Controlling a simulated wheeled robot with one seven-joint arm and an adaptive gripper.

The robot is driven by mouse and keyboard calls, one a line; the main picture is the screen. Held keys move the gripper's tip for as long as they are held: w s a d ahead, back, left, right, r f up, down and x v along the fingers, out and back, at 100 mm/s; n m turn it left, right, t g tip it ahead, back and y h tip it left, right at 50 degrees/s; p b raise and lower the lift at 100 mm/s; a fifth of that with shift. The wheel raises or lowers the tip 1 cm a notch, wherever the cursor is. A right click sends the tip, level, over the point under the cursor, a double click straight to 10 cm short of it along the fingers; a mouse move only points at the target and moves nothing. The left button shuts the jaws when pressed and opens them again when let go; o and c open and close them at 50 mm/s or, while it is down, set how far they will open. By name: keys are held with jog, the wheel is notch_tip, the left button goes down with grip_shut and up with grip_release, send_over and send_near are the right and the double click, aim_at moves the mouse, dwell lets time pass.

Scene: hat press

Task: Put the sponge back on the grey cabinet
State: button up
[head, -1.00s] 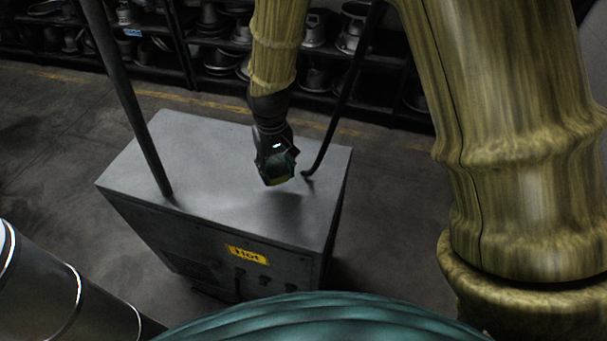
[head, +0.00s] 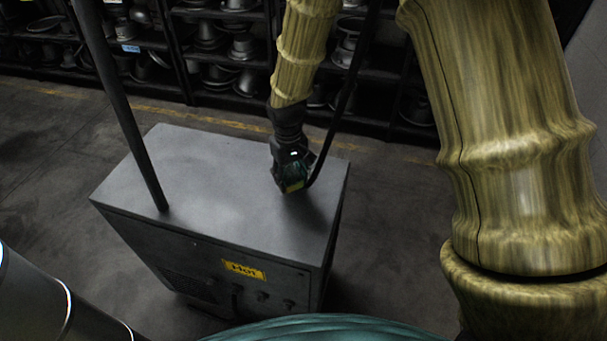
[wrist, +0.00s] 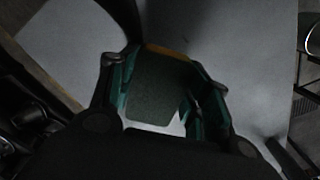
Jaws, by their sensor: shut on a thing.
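The grey cabinet (head: 215,185) stands on the floor in the middle of the head view, with a yellow "Hot" label on its front. My gripper (head: 291,187) is over the right part of its top, fingers pointing down. It is shut on the sponge (wrist: 160,97), which shows dark green with a yellow-orange edge between the fingers in the wrist view. In the head view the sponge is small and mostly hidden by the fingers. A shadow lies on the top below it. I cannot tell whether the sponge touches the top.
A dark pole (head: 125,120) rises from the cabinet's left part. A thin dark pipe (head: 337,125) comes down close to my gripper's right side. The middle of the cabinet top is clear. Shelves (head: 225,55) with metal hat moulds stand behind.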

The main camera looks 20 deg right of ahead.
jog(key=d, duration=0.1)
jog(key=w+d, duration=0.1)
jog(key=d, duration=0.1)
jog(key=w+d, duration=0.1)
jog(key=shift+d+f+p, duration=0.15)
jog(key=shift+f+p, duration=0.1)
jog(key=shift+p, duration=0.15)
jog(key=shift+f+p, duration=0.55)
jog(key=shift+f, duration=1.2)
jog(key=shift+f, duration=0.15)
jog(key=o, duration=1)
jog(key=shift+r+b, duration=1.2)
jog(key=shift+r, duration=4.95)
